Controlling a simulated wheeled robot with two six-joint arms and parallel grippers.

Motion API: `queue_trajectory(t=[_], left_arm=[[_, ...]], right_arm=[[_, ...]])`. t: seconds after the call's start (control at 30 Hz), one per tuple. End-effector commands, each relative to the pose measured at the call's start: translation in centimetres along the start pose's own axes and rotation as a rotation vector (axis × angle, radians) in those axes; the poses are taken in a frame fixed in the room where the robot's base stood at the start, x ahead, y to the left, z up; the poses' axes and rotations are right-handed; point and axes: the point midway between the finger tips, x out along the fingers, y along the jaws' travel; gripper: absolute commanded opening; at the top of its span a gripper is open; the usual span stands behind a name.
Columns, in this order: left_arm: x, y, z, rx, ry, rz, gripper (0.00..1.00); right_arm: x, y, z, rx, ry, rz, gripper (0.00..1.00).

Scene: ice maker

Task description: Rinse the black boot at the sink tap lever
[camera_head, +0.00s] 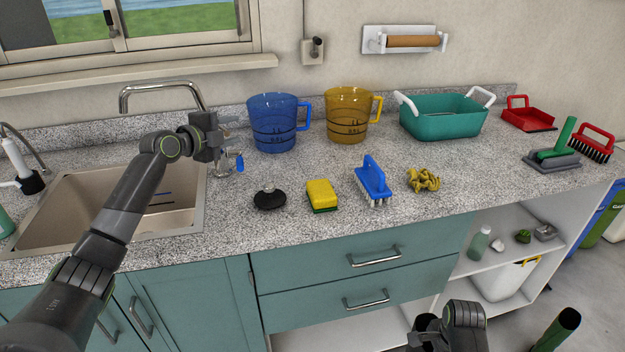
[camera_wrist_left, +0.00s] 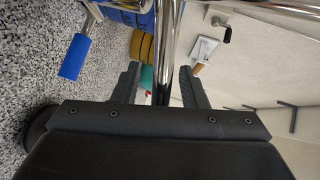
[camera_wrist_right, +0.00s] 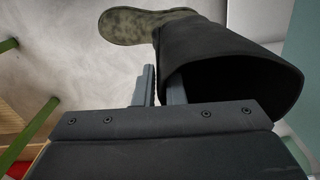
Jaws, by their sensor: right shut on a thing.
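The tap's chrome spout (camera_head: 160,86) arches over the sink (camera_head: 120,200). Its blue-tipped lever (camera_head: 240,162) is at the sink's right; the blue tip (camera_wrist_left: 75,57) also shows in the left wrist view. My left gripper (camera_head: 228,133) is beside the tap, fingers apart, with a chrome pipe (camera_wrist_left: 165,60) showing between them; contact is unclear. The black boot (camera_wrist_right: 212,55) hangs from my right gripper (camera_wrist_right: 160,88), which is shut on the edge of its open shaft. Olive-brown dirt covers the boot's foot end. In the head view my right gripper is low at bottom right.
On the counter stand a blue jug (camera_head: 273,122), yellow jug (camera_head: 347,115) and teal basin (camera_head: 442,118). Open shelves (camera_head: 490,260) are below right.

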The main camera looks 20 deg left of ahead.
Motion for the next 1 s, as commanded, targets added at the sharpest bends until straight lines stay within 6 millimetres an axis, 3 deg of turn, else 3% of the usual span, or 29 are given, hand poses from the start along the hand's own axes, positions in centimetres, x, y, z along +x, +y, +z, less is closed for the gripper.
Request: queue_trajectory(t=[0.17, 0.5, 0.77, 1.0], left_arm=[[0.0, 0.0, 0.0, 0.0, 0.0, 0.0, 0.39], [0.0, 0.0, 0.0, 0.0, 0.0, 0.0, 0.0], [0.0, -0.1, 0.0, -0.01, 0.002, 0.006, 0.0], [-0.2, -1.0, 0.1, -0.12, 0.018, 0.06, 0.0]], right_arm=[[-0.2, -0.1, 0.0, 0.0, 0.001, -0.004, 0.0], [-0.1, -0.1, 0.0, 0.0, 0.001, -0.004, 0.0], [-0.2, -0.1, 0.0, 0.0, 0.001, -0.004, 0.0], [-0.8, -0.1, 0.0, 0.0, 0.001, -0.003, 0.0]])
